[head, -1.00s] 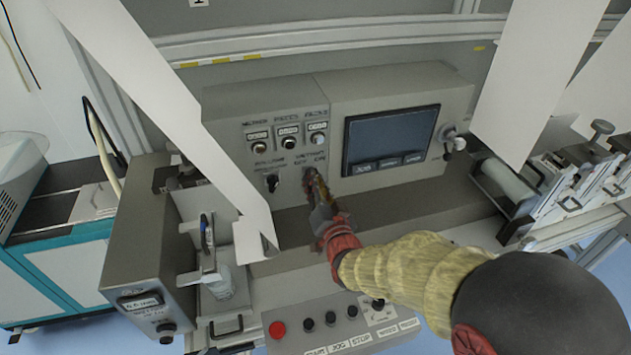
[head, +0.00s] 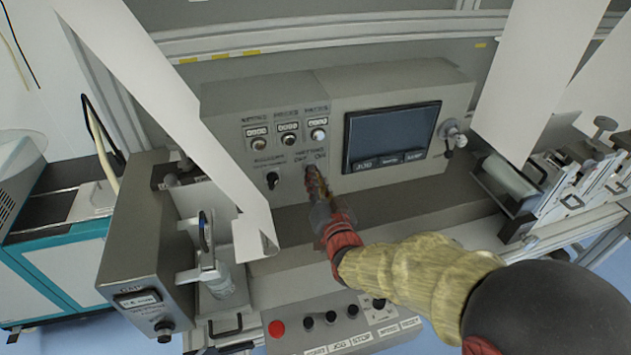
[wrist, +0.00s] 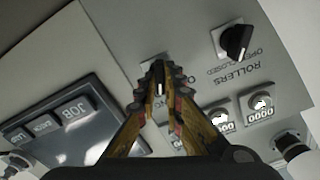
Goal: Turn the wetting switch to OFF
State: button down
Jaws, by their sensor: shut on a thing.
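The wetting switch is a small black knob with a white mark, seen in the wrist view (wrist: 159,88) between my fingertips. In the head view it is hidden behind my fingers, just below the WETTING label (head: 309,152) on the grey control panel (head: 226,146). My gripper (head: 314,178) reaches the panel from the lower right. It also shows in the wrist view (wrist: 160,76), its fingers closed on the knob from both sides. The white mark lies nearly along the fingers; I cannot tell which label it points to.
The black rollers switch (head: 272,181) sits left of my gripper. Counters (head: 288,138) are above and a screen (head: 391,138) is to the right. A white web strip (head: 190,130) hangs at the left. A button box (head: 340,322) stands below my arm.

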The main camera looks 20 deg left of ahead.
jog(key=n+b, duration=0.8)
jog(key=n, duration=0.2)
jog(key=shift+a+n, duration=0.1)
jog(key=shift+n, duration=0.2)
dwell(0.4)
jog(key=c, duration=1.9)
grip_release()
jog(key=v, duration=1.2)
jog(key=shift+s, duration=0.15)
jog(key=shift+a, duration=0.1)
